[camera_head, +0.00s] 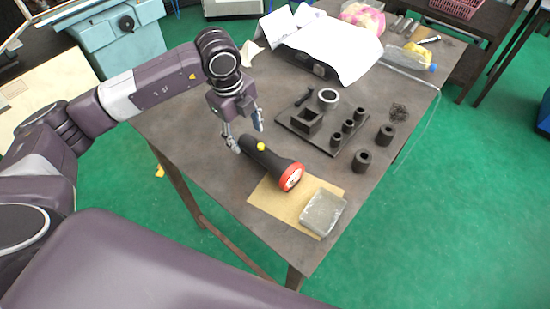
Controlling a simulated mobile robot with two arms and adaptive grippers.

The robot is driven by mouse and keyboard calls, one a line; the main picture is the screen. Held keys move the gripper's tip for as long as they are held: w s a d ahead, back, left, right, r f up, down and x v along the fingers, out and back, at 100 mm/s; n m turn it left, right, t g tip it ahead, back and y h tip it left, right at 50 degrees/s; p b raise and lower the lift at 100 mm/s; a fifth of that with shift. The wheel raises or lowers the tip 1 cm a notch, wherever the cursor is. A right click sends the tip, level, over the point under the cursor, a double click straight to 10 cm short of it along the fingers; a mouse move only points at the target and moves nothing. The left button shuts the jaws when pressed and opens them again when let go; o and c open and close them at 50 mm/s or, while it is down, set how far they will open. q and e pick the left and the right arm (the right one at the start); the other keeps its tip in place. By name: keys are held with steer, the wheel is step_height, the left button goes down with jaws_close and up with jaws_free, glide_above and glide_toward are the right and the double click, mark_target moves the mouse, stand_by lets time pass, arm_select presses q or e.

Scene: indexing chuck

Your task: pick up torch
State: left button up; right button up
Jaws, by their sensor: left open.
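The torch (266,161) is black with a red-rimmed head and a yellow button. It lies on the dark metal table (195,130), with its head resting over a tan sheet and pointing toward the lower right. My left gripper (246,136) reaches down at the torch's handle end, with its fingers open. One finger is close to the handle tip; I cannot tell whether they touch. My right gripper does not show.
A clear block (323,213) sits on the tan sheet (270,205) near the torch head. A dark plate (290,121) with several cylinders and a square holder stands right of the gripper. White paper (335,50) covers a dark object behind. A thin rod bends around the table's right side.

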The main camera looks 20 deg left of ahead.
mark_target(246, 139)
arm_select(q)
steer(key=f+p, duration=0.2)
steer(key=f, duration=0.2)
steer(key=shift+w, duration=0.2)
steer(key=shift+w+d+f, duration=0.1)
steer(key=shift+f, duration=0.2)
steer(key=shift+r, duration=0.1)
steer(key=c, duration=1.1)
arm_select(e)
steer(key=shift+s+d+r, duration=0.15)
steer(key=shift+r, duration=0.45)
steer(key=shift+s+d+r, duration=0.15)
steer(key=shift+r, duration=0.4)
arm_select(q)
steer(key=shift+c, duration=0.2)
